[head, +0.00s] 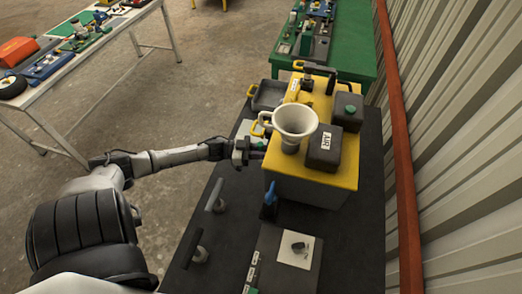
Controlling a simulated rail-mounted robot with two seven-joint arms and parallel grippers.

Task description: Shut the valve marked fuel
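A machine with a yellow top (335,178) stands on a dark bench (345,250). I cannot read a fuel mark anywhere, so I cannot tell which part is the fuel valve. My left gripper (262,152) is at the left side of the machine, just below the yellow handle. Its fingers are too small to tell open from shut, or whether they touch anything. My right gripper is out of view.
A dark box with a white label reading AIR (325,148) sits on the machine. Two handled parts (215,197) stand on the bench's left, near a dark panel (282,258) with small labels. A green table (345,45) lies beyond, and a corrugated wall (460,130) closes the right.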

